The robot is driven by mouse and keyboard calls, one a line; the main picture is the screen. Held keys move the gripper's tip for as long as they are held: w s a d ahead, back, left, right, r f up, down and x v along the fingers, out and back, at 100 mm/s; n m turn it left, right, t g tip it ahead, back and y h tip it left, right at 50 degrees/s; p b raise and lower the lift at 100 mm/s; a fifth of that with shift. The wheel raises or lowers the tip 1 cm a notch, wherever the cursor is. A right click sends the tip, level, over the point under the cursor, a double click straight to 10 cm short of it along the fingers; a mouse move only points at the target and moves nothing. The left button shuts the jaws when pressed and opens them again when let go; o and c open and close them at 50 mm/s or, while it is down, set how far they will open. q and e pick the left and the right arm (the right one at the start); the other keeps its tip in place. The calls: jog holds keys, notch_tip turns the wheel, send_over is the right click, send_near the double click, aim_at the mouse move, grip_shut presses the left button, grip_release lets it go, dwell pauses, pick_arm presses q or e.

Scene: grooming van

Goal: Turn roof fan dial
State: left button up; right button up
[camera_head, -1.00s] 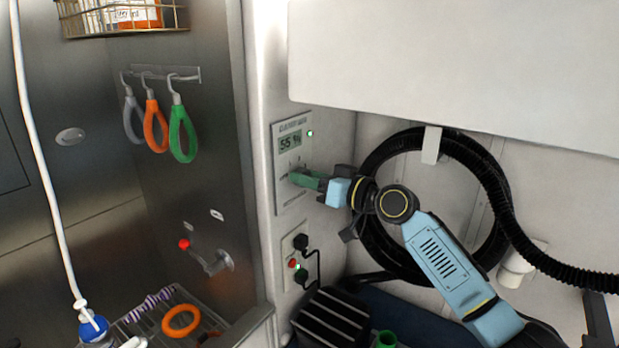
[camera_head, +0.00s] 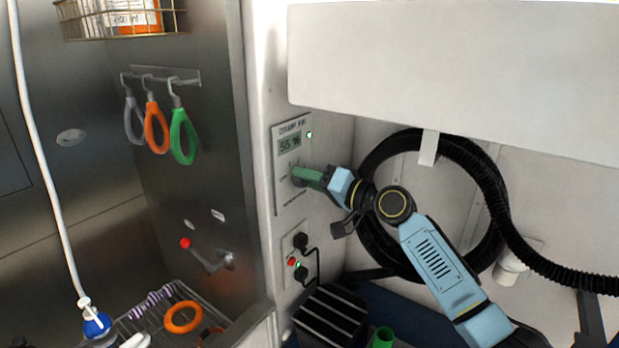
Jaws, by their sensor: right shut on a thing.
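The roof fan control panel (camera_head: 291,206) is a pale plate on the narrow wall in the middle of the view, with a small display (camera_head: 290,144) and a lit green light (camera_head: 309,134). The dial sits below the display and is mostly hidden by my right gripper (camera_head: 301,175). My right gripper's green fingers reach the panel from the right and are shut on the dial. The dial's exact angle cannot be made out. My left gripper is not in view.
A socket plate (camera_head: 290,262) with black plugs and a cable is below the panel. A black hose (camera_head: 507,215) hangs behind my right arm. A white cabinet (camera_head: 450,70) overhangs above. Coloured loops (camera_head: 183,135) hang at the left, and a wire rack (camera_head: 150,325) is lower left.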

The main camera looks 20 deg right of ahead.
dwell(0.4)
jog(key=o, duration=1)
jog(key=shift+c, duration=0.2)
jog(key=b+v, duration=0.3)
jog(key=v, duration=1)
jog(key=shift+s+d, duration=0.15)
